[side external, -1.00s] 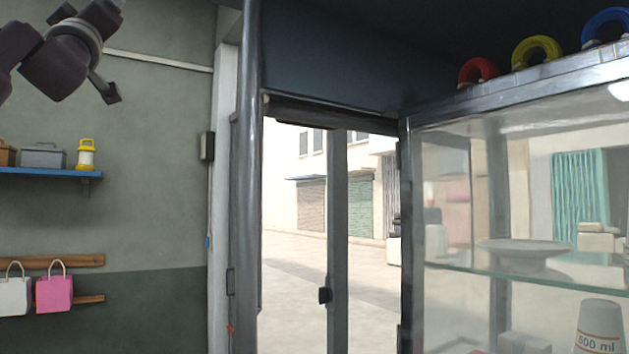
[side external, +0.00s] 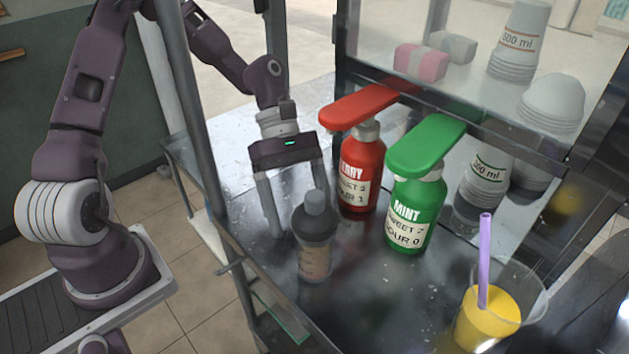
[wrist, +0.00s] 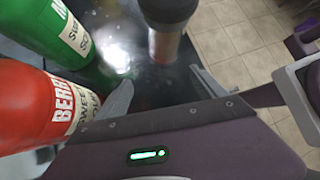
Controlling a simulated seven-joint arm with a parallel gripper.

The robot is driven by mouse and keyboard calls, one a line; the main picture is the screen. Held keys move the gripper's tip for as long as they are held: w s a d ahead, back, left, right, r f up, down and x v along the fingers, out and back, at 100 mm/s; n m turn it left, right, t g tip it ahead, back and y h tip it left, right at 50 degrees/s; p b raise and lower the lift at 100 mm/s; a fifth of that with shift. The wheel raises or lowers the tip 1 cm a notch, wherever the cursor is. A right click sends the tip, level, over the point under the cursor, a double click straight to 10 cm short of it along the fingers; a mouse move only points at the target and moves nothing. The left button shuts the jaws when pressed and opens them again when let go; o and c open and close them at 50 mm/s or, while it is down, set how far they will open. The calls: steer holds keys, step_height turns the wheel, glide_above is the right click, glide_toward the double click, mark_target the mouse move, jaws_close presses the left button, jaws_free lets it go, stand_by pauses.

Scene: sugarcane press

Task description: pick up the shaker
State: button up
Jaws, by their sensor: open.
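The shaker (side external: 315,258) stands upright on the metal counter, with a dark cap and shoulder and a clear, brownish lower body. In the wrist view the shaker (wrist: 164,44) shows at the top centre, ahead of the fingertips and roughly in line with the gap between them. My gripper (side external: 299,213) is open, its fingers pointing down behind the shaker. The shaker's top hides part of one finger in the side external view. The gap between the fingers looks empty in the wrist view (wrist: 163,84).
A red syrup pump bottle (side external: 362,172) and a green mint one (side external: 416,210) stand right of my gripper. A cup of yellow drink with a purple straw (side external: 488,310) is at the front right. The glass case (side external: 440,95) with cups stands behind. The counter's left edge is close.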

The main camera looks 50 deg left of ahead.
mark_target(324, 245)
steer(key=d+h, duration=0.1)
steer(key=s+d+r+h, duration=0.1)
steer(key=s, duration=0.1)
steer(key=shift+s+d+r+g+h, duration=0.25)
steer(key=shift+d+g+h, duration=0.15)
steer(key=r+h, duration=0.1)
steer(key=r, duration=0.1)
steer(key=r+h, duration=0.1)
steer(key=shift+d+r+m+t+h, duration=0.15)
steer(key=shift+d+m+t+h, duration=0.15)
steer(key=shift+d+m+t, duration=0.1)
steer(key=shift+r, duration=0.35)
steer(key=shift+d+h, duration=0.25)
steer(key=shift+h, duration=0.05)
steer(key=x, duration=0.6)
steer(key=shift+s+d, duration=0.2)
steer(key=c, duration=1.4)
steer(key=shift+o, duration=0.2)
